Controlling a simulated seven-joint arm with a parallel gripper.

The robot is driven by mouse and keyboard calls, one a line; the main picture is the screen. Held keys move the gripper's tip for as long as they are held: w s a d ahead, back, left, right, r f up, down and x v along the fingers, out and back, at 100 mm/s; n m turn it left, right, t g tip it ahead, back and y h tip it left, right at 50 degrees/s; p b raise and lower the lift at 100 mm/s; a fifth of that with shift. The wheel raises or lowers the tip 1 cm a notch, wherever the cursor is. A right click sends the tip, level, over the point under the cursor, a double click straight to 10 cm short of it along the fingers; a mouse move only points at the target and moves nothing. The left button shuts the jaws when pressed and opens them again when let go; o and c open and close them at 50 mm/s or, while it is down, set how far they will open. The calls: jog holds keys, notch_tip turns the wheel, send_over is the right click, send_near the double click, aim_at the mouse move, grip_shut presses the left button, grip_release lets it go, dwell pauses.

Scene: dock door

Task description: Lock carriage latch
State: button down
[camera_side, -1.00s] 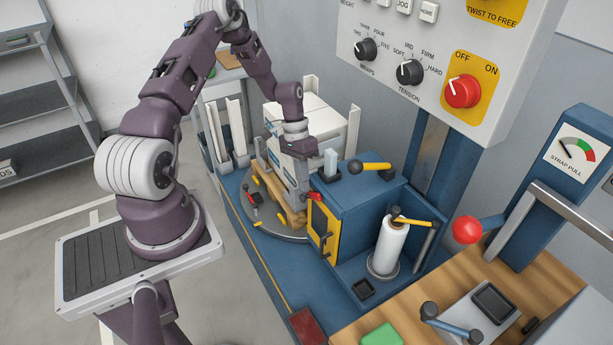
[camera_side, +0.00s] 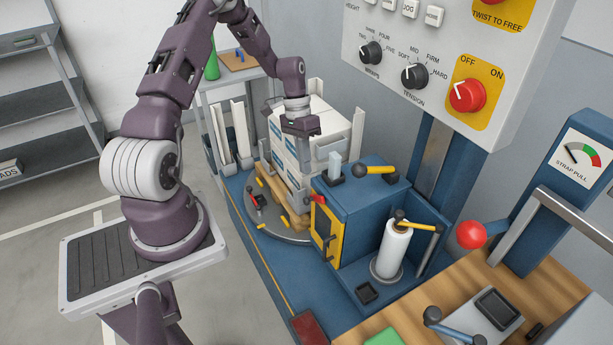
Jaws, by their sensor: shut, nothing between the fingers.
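The blue carriage box (camera_side: 345,215) stands right of the wrapped load. A second yellow lever (camera_side: 420,226) sits above the white film roll (camera_side: 394,248). I cannot tell which of these is the carriage latch. My gripper (camera_side: 305,158) points down in front of the white boxes, left of the carriage box and apart from both levers. Its fingers are shut and empty; their tips are small and partly unclear.
White boxes (camera_side: 328,124) on a wooden pallet stand on the round turntable (camera_side: 268,228). A red lever (camera_side: 318,198) juts out by the carriage box's left edge. The control panel (camera_side: 440,40) overhangs at upper right.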

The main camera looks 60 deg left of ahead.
jog(key=shift+v, duration=1.05)
jog(key=s+a+r+n+t, duration=0.1)
jog(key=s+r+n, duration=0.1)
jog(key=n, duration=1.5)
jog(key=s+a+r+n+t+h, duration=0.1)
jog(key=s+a+r+n+t, duration=0.1)
jog(key=n, duration=1.6)
jog(key=shift+s, duration=0.9)
jog(key=shift+a, duration=0.15)
send_near(313, 200)
jog(key=f, duration=0.1)
jog(key=d+f, duration=0.1)
jog(key=f, duration=0.3)
jog(key=shift+s+d+f, duration=0.1)
jog(key=shift+s+d, duration=0.25)
jog(key=shift+s, duration=0.05)
